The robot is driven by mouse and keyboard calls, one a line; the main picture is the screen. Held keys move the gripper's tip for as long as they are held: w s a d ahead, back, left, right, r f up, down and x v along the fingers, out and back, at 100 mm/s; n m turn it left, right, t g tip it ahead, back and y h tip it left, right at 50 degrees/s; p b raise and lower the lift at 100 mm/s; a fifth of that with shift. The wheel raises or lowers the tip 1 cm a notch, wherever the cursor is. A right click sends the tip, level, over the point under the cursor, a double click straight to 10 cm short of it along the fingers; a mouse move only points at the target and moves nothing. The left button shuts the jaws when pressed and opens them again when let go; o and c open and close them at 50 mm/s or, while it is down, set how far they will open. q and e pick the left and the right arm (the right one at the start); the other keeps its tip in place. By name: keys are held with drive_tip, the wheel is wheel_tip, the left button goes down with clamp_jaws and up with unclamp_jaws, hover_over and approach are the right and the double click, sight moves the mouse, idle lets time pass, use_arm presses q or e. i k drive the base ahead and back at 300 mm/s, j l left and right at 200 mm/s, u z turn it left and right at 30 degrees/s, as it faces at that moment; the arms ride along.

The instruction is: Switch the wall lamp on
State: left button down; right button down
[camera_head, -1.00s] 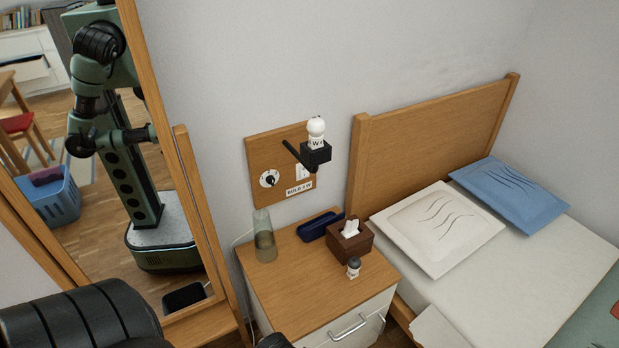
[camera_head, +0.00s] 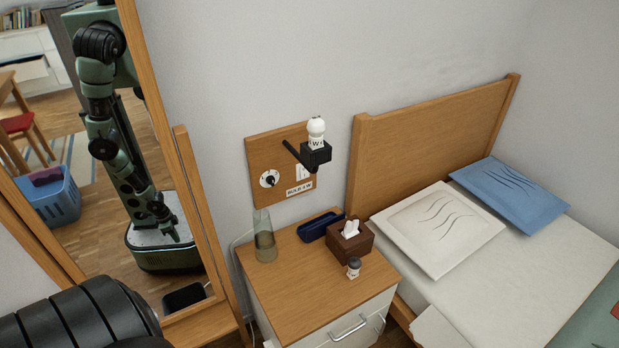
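The wall lamp has a wooden backplate (camera_head: 262,160) on the wall above the nightstand. A black arm and socket (camera_head: 315,155) stick out from it and hold a white bulb (camera_head: 316,128). A round white dial with a dark knob (camera_head: 270,179) sits at the plate's lower left, and a label (camera_head: 299,188) is at its lower right. The bulb shows no clear glow. Neither gripper shows directly in the head view. One of my arms shows in the mirror, hanging down, with its gripper too small to judge. A black part of my arm fills the lower left corner.
A nightstand (camera_head: 290,290) stands below the lamp, with a glass vase (camera_head: 264,240), a blue tray (camera_head: 320,226), a tissue box (camera_head: 351,244) and a small bottle (camera_head: 353,268) on it. A mirror frame (camera_head: 185,200) stands at the left, a bed headboard (camera_head: 430,140) at the right.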

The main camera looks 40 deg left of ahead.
sight(303, 172)
drive_tip(key=u, duration=0.5)
drive_tip(key=i+l+u, duration=0.1)
drive_tip(key=u, duration=0.9)
drive_tip(key=i+l+u, duration=0.1)
drive_tip(key=u, duration=0.4)
